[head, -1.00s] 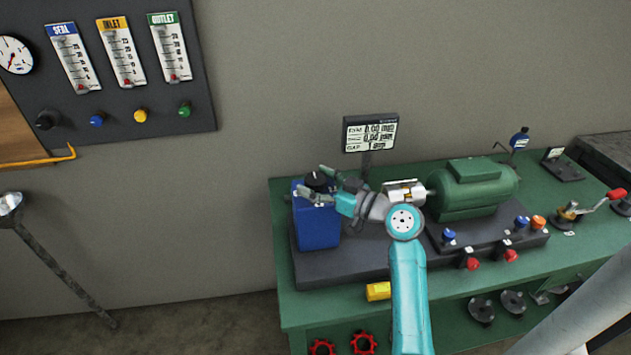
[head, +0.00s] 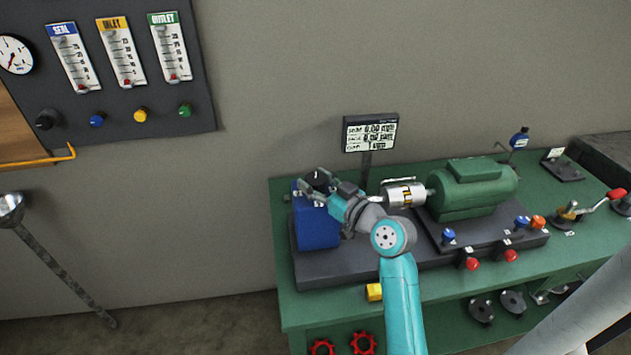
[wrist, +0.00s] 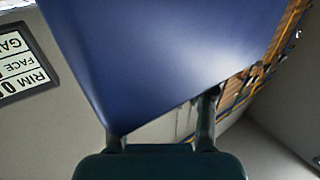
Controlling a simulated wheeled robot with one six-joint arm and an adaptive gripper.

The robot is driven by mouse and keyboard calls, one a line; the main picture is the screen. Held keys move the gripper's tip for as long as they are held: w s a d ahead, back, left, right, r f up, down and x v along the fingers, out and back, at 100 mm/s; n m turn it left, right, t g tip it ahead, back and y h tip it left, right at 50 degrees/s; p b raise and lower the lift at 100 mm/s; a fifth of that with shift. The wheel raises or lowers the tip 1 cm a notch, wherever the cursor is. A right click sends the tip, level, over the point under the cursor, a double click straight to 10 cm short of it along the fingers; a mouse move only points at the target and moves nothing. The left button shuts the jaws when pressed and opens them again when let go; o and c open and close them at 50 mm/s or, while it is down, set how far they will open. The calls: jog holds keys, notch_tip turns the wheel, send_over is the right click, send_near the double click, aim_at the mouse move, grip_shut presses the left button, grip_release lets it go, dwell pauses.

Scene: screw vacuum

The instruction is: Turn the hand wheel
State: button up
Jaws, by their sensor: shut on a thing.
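A blue box (head: 318,228) stands at the left end of the dark base on the green bench. A black round knob (head: 316,177), which looks like the hand wheel, sits on its top. My gripper (head: 313,180) reaches in from the right at the box's top, one finger behind the knob and one in front, shut on it. In the wrist view the blue box (wrist: 175,60) fills the middle and hides the fingertips and the knob.
A silver coupling (head: 403,194) and a green motor (head: 473,188) stand right of the box. A display (head: 370,133) rises behind my arm. Blue and red knobs line the base's front right. A gauge panel (head: 110,60) hangs on the wall.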

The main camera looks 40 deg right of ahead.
aim_at(316, 178)
jog(key=shift+a+m+g+h, duration=0.1)
jog(key=shift+m+g+h, duration=0.5)
jog(key=shift+m+h, duration=1.2)
jog(key=shift+m+g+h, duration=0.6)
jog(key=shift+m+h, duration=0.5)
jog(key=shift+h, duration=1.4)
jog(key=m+g+h, duration=0.6)
jog(key=shift+w+g+h, duration=0.1)
jog(key=shift+g+h, duration=0.3)
jog(key=m+g+h, duration=0.1)
jog(key=m+g, duration=0.2)
jog(key=g, duration=0.2)
jog(key=m+g+h, duration=0.1)
jog(key=m+g, duration=0.2)
jog(key=g, duration=0.1)
jog(key=shift+m+g, duration=0.3)
jog(key=shift+g, duration=0.1)
jog(key=m+g+y, duration=0.1)
jog(key=m+g, duration=0.1)
jog(key=g, duration=0.2)
jog(key=m+g+y, duration=0.1)
jog(key=m+g, duration=0.2)
jog(key=g, duration=0.1)
jog(key=shift+f, duration=0.1)
jog(key=shift+m+g+y, duration=0.3)
jog(key=shift+m, duration=0.1)
jog(key=o, duration=1.2)
jog(key=shift+c, duration=0.2)
notch_tip(316, 178, up, 10)
jog(key=shift+r, duration=0.1)
